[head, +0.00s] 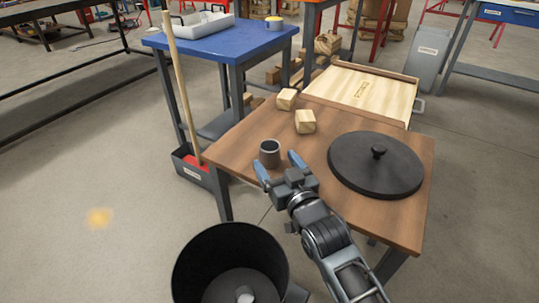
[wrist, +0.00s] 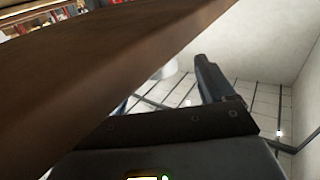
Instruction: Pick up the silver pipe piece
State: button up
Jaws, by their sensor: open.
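A short, hollow grey metal cylinder (head: 269,154), which looks like the silver pipe piece, stands upright near the left front edge of the brown wooden table (head: 240,138) in the head view. My gripper (head: 279,167) is open, with its blue-tipped fingers spread just in front of and to the right of the cylinder. Nothing shows held between them. I cannot tell whether a finger touches it. In the wrist view my gripper (wrist: 165,88) has one dark finger clear on the right. A pale, blurred shape shows between the fingers; I cannot tell what it is.
A black round lid (head: 376,165) lies to the right, with two wooden blocks (head: 305,121) (head: 286,99) behind the cylinder. A black bin (head: 190,262) stands below the front edge, with a small pale thing inside. A blue table (head: 225,42) stands behind left.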

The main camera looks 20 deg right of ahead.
aim_at(274, 157)
jog(key=shift+w+d+b, duration=0.2)
jog(key=shift+w+b, duration=0.5)
jog(key=shift+w, duration=2)
jog(key=shift+r, duration=0.1)
jog(key=shift+c, duration=0.3)
jog(key=c, duration=1)
